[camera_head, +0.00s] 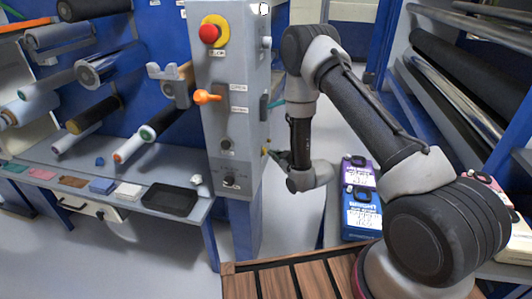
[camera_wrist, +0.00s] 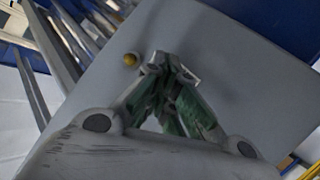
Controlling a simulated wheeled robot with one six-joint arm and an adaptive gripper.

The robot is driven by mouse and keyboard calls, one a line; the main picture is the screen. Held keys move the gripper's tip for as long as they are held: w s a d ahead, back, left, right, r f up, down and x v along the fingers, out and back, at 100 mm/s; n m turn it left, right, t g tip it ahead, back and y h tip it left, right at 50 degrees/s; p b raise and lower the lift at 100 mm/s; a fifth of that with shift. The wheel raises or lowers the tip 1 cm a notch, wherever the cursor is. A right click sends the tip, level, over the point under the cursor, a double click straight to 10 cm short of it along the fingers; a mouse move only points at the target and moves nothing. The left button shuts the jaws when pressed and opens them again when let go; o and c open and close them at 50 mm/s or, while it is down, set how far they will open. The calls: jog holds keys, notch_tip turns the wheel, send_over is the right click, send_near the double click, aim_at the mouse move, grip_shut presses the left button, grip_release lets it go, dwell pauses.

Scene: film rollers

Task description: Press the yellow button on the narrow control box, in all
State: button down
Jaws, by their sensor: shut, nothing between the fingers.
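The narrow control box (camera_head: 240,60) is a tall grey box in the middle of the head view. The yellow button (camera_wrist: 130,59) is a small round knob on its grey side panel in the wrist view. A small yellow spot, likely the same button, shows low on the box's right side in the head view (camera_head: 265,151). My gripper (camera_wrist: 163,66) is shut and empty, its tips just right of the button and apart from it in the picture. In the head view my gripper (camera_head: 271,154) is close to the box's right side; whether it touches is unclear.
The box front bears a red emergency knob (camera_head: 209,33), an orange switch (camera_head: 207,97) and dark knobs. Film rollers (camera_head: 95,115) and a shelf with a black tray (camera_head: 170,201) are at left. Purple and blue packages (camera_head: 358,171) lie right of my gripper.

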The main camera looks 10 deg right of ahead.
jog(key=shift+w+a, duration=0.25)
jog(key=shift+a, duration=0.25)
dwell(0.8)
jog(key=shift+d, duration=0.1)
jog(key=shift+s+d, duration=0.35)
jog(key=shift+d, duration=0.35)
jog(key=shift+d, duration=0.1)
jog(key=shift+s+d, duration=0.35)
jog(key=shift+d, duration=0.4)
jog(key=shift+s+d, duration=0.3)
jog(key=shift+d, duration=0.4)
jog(key=shift+s+d, duration=0.35)
jog(key=shift+d, duration=0.4)
